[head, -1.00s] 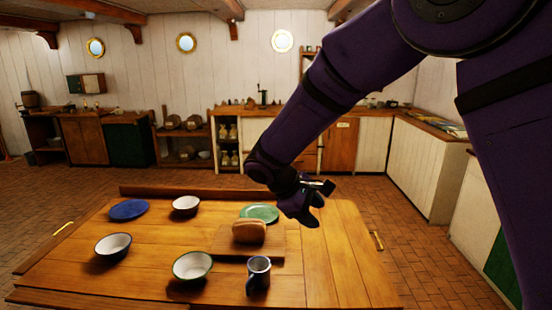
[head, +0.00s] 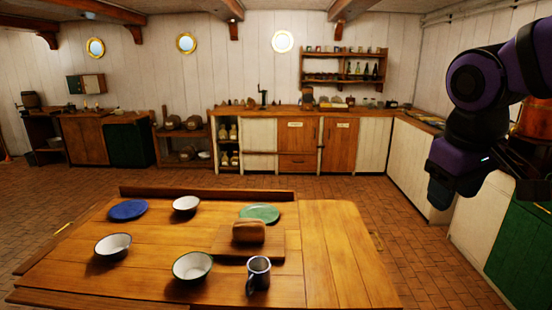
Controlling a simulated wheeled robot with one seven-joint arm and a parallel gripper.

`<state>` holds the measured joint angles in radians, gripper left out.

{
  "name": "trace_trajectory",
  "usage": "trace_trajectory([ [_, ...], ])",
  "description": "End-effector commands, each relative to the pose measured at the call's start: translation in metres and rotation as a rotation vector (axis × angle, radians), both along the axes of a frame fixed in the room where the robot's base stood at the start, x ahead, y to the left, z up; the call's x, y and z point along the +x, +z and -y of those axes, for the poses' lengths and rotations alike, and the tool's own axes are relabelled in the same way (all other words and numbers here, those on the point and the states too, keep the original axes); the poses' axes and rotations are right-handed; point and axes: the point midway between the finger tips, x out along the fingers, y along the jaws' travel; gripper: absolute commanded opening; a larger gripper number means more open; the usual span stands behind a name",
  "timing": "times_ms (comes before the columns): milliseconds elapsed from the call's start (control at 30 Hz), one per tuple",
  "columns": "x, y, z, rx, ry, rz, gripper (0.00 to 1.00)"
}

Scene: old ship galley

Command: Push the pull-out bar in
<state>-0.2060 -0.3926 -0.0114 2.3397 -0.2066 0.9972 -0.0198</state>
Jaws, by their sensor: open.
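A thin horizontal wooden bar (head: 262,152) runs across the front of a white cabinet panel in the back counter, left of the wooden drawers. It looks like the pull-out bar, but how far it stands out cannot be told from here. My gripper (head: 440,193) is at the right, at the end of my folded purple arm, in front of the right-hand counter. It is well away from the bar and touches nothing that I can see. It is open; its fingertips are dark and hard to make out, and nothing shows in it.
A wooden table (head: 335,255) fills the foreground, with a bread loaf (head: 249,231) on a board, a mug (head: 259,273), bowls and plates. Brick floor (head: 340,187) lies free between table and back counter. A copper pot (head: 536,118) stands at the far right.

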Motion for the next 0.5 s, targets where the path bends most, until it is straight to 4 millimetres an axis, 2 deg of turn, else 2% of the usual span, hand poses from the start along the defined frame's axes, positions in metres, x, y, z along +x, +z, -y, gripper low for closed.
trace_trajectory([
  [100,-0.029,0.005,0.012,0.064,-0.074,0.064,0.5],
  [300,-0.069,0.007,0.022,0.161,-0.185,0.165,0.5],
  [500,-0.092,0.005,0.025,0.218,-0.251,0.23,0.5],
])
